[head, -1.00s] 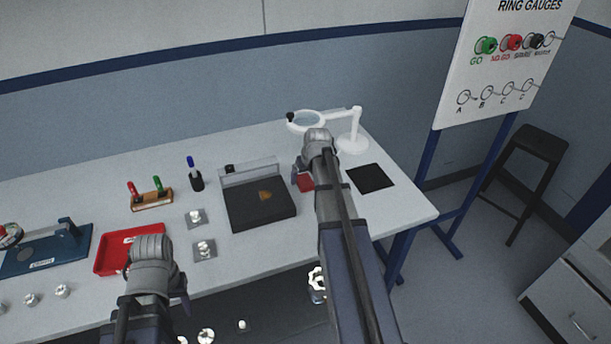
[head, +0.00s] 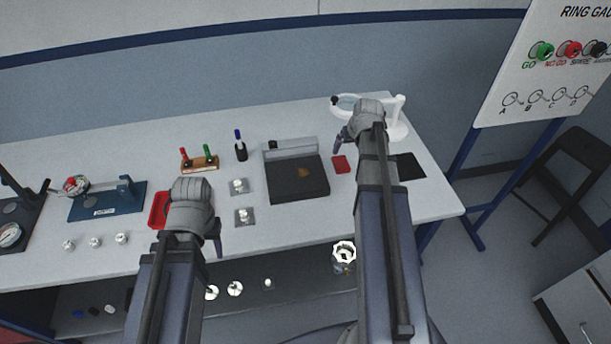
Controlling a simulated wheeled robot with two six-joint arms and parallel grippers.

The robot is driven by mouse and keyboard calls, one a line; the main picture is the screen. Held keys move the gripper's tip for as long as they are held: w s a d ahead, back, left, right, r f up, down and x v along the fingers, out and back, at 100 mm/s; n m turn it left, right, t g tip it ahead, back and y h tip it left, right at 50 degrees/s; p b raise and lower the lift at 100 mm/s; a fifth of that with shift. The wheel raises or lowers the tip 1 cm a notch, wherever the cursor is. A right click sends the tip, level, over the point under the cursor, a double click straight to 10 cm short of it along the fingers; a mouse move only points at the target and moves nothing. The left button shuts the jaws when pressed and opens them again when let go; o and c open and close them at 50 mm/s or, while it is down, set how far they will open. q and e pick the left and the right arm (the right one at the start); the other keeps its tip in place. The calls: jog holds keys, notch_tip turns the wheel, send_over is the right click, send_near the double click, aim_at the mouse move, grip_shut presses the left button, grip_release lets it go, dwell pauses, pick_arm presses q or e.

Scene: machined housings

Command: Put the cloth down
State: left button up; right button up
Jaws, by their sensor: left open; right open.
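A small red cloth (head: 341,164) lies on the white table, between the dark surface plate and the black mat. My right gripper (head: 343,141) is open and empty, just beyond the cloth in the picture and apart from it. Its wrist hides part of the table behind. My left gripper (head: 217,240) is open over the front of the table, beside the red tray (head: 157,211), and its arm covers part of that tray. Only a small part of each gripper's fingers shows.
The surface plate (head: 296,182) stands left of the cloth, the black mat (head: 410,165) right. A white magnifier lamp (head: 396,128) stands close behind my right wrist. Pens, small metal parts and a blue gauge stand (head: 107,203) are further left. A lower shelf holds several parts.

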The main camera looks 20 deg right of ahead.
jog(key=s+a+f+n+g+y, duration=0.1)
jog(key=s+a+n+g, duration=0.2)
jog(key=a, duration=1.7)
jog(key=s+a+n+g+h, duration=0.1)
jog(key=s+a+n, duration=0.2)
jog(key=s+a, duration=1.1)
jog(key=shift+a+f+g, duration=0.3)
jog(key=shift+a+g, duration=0.1)
jog(key=shift+a, duration=0.75)
